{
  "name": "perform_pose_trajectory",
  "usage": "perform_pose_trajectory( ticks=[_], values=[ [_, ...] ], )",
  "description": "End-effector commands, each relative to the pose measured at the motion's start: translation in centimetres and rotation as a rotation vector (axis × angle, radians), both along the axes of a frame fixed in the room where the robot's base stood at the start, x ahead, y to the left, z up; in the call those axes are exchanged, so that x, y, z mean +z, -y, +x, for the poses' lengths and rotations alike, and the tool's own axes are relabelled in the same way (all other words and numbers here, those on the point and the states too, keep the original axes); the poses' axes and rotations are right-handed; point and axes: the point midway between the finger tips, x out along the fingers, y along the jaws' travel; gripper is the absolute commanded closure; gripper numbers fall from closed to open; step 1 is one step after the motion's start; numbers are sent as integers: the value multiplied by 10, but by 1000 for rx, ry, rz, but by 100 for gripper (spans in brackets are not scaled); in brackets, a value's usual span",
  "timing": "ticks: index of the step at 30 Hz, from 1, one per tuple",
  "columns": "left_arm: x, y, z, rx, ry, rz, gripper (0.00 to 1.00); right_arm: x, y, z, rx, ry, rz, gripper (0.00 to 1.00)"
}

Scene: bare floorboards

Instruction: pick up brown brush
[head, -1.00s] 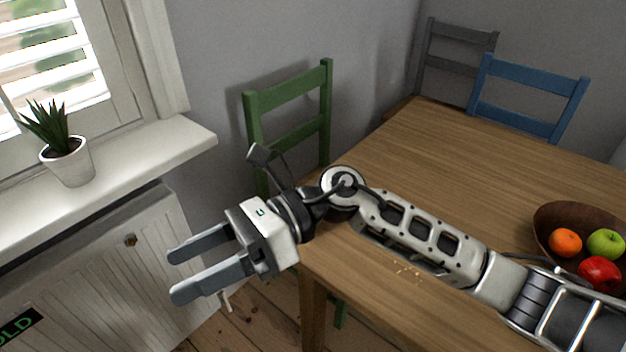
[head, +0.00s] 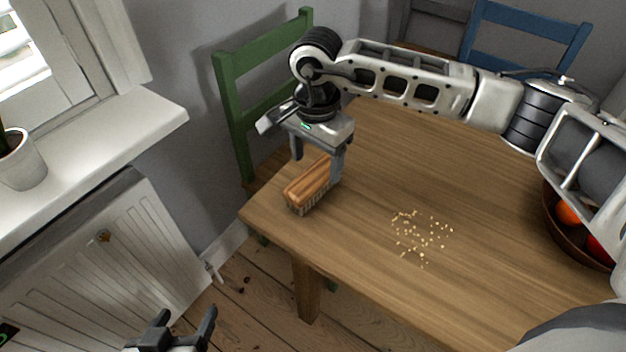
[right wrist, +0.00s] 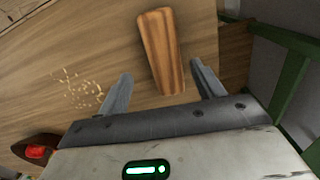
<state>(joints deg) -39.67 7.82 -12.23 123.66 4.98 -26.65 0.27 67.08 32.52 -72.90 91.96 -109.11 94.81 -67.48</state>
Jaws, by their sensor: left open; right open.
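The brown brush (head: 308,188), with a striped wooden back and pale bristles below, lies on the table (head: 450,180) near its left corner. My right gripper (head: 318,169) points down at the brush's far end, open, with a finger on either side of that end in the picture. In the right wrist view the brush (right wrist: 160,48) shows ahead, between the two spread fingers (right wrist: 161,73), with a gap on each side. I cannot tell how far the fingertips are above the table. My left gripper (head: 185,325) is open and empty at the bottom edge, low beside the table.
Scattered crumbs (head: 420,235) lie on the table right of the brush. A fruit bowl (head: 560,232) is at the right, partly behind my arm. A green chair (head: 240,100) stands close behind the table's left end. A radiator (head: 100,250) and windowsill (head: 110,130) are at left.

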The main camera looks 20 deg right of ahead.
Motion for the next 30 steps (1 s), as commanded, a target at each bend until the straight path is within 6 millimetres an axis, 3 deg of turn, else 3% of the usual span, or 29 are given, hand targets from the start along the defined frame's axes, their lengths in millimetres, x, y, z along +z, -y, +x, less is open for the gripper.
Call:
perform_pose_trajectory(
  ticks=[8, 18, 26, 30],
  values=[
    [-1, 0, -1, -1, -5, 4, 33, -23, -1, 1, 0, -1, 0, 33],
    [4, -1, 3, -2, 3, 14, 33, -67, -3, 5, 0, -2, 1, 33],
    [4, -1, 4, -3, 5, 15, 33, -71, -3, 6, 0, 0, 1, 33],
    [4, -1, 3, -3, 4, 15, 33, -70, -3, 6, 0, 0, 1, 66]
  ],
)
